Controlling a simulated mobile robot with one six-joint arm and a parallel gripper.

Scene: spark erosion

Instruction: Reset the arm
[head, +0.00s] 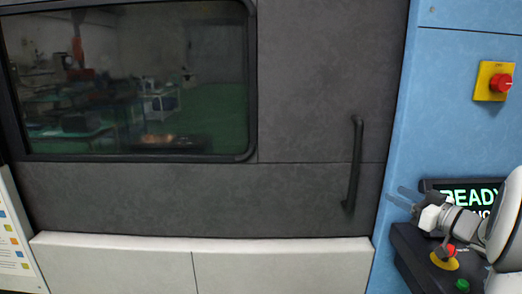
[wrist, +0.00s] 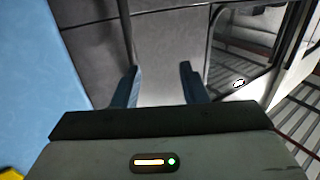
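My gripper (head: 402,198) is at the right of the head view, in front of the blue panel and left of the screen. In the wrist view my gripper (wrist: 158,82) shows two blue fingers spread apart with nothing between them, so it is open and empty. My arm comes in from the right edge of the head view and covers part of the screen.
The dark machine door (head: 310,90) is shut, with a black handle (head: 354,165) and a window (head: 130,80). A black control console (head: 410,245) carries a screen (head: 470,194) reading "READY", a red button on yellow and a green button (head: 462,285). A red emergency button (head: 500,83) is on the blue panel (head: 445,70).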

